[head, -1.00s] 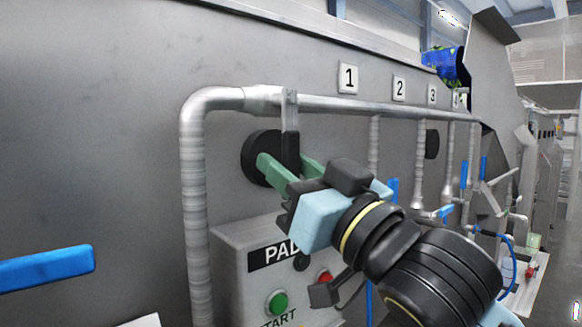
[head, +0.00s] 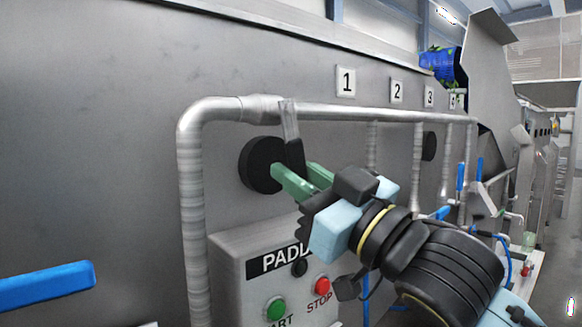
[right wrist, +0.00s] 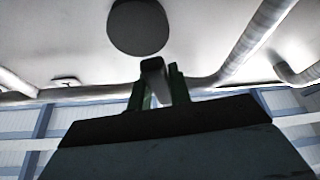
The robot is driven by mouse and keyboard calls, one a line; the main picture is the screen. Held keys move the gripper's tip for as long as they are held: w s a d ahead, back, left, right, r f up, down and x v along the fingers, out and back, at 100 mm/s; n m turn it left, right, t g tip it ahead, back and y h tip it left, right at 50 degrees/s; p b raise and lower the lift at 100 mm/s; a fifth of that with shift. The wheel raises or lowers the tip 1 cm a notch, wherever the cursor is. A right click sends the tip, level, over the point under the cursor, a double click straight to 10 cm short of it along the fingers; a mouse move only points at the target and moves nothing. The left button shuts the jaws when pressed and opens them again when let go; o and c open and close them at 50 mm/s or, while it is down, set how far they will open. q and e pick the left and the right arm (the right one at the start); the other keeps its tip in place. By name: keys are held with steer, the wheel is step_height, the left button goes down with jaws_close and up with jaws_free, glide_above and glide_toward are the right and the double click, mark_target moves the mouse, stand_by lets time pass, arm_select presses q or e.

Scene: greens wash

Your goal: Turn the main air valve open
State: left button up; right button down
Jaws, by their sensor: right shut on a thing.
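A valve lever with a grey metal upper part (head: 289,122) and a black grip (head: 295,157) hangs from the horizontal pipe (head: 340,112) on the steel wall. It tilts, its lower end to the right. My right gripper (head: 302,180), with green fingers, is shut on the black grip from the right side. In the right wrist view the dark grip end (right wrist: 152,66) shows between the fingers (right wrist: 158,92). The lower end of the lever is partly hidden by the fingers. My left gripper is in no view.
A black round disc (head: 260,165) sits on the wall behind the lever. A paddle control box (head: 228,262) with a green button (head: 276,308) and a red button (head: 322,286) is below. A blue handle (head: 45,287) juts in at left. Vertical pipes stand to the right.

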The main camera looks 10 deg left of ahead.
steer(key=shift+w+d+r+n+g+y+p, duration=0.15)
steer(key=shift+w+d+r+n+g+p, duration=0.25)
steer(key=shift+n+p, duration=0.55)
steer(key=shift+w+d+r+n+g+y+p, duration=0.1)
steer(key=shift+w+d+n+g+p, duration=0.3)
steer(key=shift+n, duration=0.85)
steer(key=shift+w+d+r+n+g+y+p, duration=0.2)
steer(key=shift+w+n+g+p, duration=0.2)
steer(key=shift+n+g+p, duration=0.45)
steer(key=shift+n, duration=0.25)
steer(key=shift+a, duration=0.1)
steer(key=c, duration=1.3)
jaws_free()
steer(key=shift+f, duration=0.1)
steer(key=shift+b+v, duration=1.95)
steer(key=shift+v, duration=4.75)
